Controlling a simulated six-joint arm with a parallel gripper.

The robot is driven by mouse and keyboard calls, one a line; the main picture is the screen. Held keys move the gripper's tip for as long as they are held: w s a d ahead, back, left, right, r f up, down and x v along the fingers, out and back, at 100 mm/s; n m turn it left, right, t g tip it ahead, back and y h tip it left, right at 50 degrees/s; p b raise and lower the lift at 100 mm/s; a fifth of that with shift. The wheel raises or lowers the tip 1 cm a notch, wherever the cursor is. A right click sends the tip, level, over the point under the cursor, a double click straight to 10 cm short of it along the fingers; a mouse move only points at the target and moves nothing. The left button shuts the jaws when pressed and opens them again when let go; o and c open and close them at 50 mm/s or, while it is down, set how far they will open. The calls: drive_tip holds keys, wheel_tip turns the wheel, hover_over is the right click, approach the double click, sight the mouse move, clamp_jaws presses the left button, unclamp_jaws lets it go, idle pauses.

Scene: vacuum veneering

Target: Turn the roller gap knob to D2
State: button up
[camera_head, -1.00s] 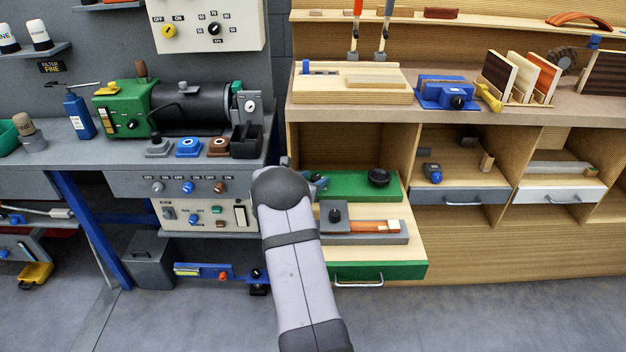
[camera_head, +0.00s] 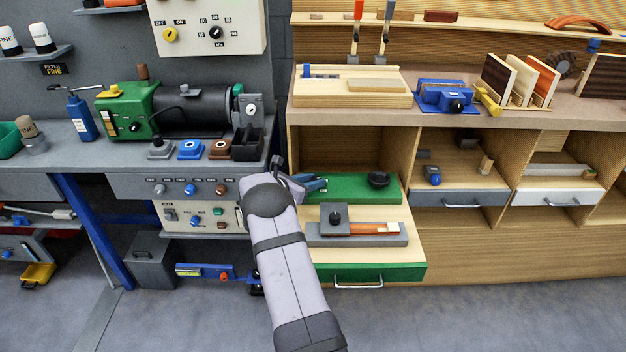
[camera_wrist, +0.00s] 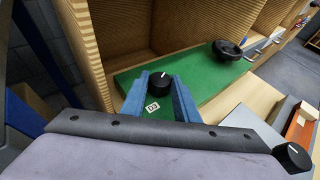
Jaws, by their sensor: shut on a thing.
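A small black knob (camera_wrist: 160,82) with a white pointer mark stands on the green board (camera_wrist: 205,88) in the wrist view. A small white label (camera_wrist: 152,106) in front of it appears to read D3. The blue fingers of my gripper (camera_wrist: 160,90) are on either side of the knob and shut on it. The pointer mark points roughly toward the top of the wrist view. In the head view my gripper (camera_head: 314,183) is at the left end of the green board (camera_head: 350,188), and the knob is hidden there.
A black handwheel (camera_head: 379,179) stands on the right part of the board. In front lies a grey block (camera_head: 398,240) with another black knob (camera_head: 335,215). The wooden cabinet wall (camera_wrist: 85,50) rises close to my gripper's left. The grey bench (camera_head: 120,186) is at the left.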

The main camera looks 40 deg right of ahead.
drive_tip(key=shift+w+d+m+g+b, duration=0.15)
drive_tip(key=shift+m+g+b, duration=0.35)
drive_tip(key=shift+m+g, duration=0.55)
drive_tip(key=shift+r, duration=0.1)
drive_tip(key=o, duration=1.1)
drive_tip(key=shift+c, duration=0.2)
drive_tip(key=shift+v, duration=3.75)
